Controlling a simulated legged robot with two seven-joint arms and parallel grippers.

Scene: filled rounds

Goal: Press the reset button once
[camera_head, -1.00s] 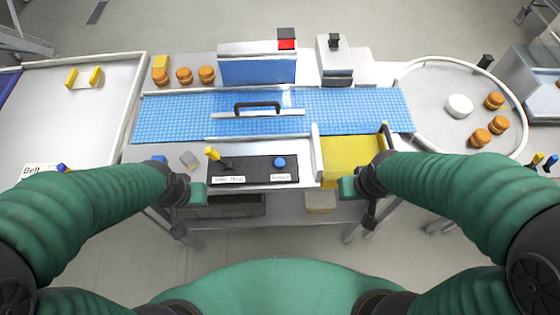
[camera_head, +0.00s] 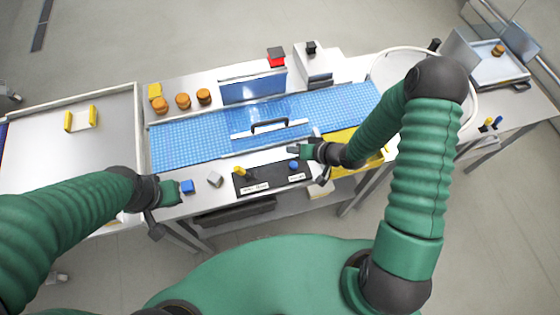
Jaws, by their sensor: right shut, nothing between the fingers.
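A black control panel (camera_head: 270,177) lies on the table's front edge. It carries a yellow lever (camera_head: 239,172) at its left and a round blue button (camera_head: 293,165) at its right, each with a white label too small to read surely. My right gripper (camera_head: 295,150) is shut and empty, just behind and above the blue button; I cannot tell whether it touches anything. My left gripper (camera_head: 174,192) is beside a small blue block (camera_head: 187,186) at the front left; its fingers are too small to judge.
A blue conveyor belt (camera_head: 190,146) with a black-handled cover (camera_head: 268,125) runs behind the panel. A red button box (camera_head: 276,60) stands at the back. A grey block (camera_head: 215,179) lies left of the panel. Several filled rounds (camera_head: 183,101) stand at the back left. A yellow plate (camera_head: 343,137) is at right.

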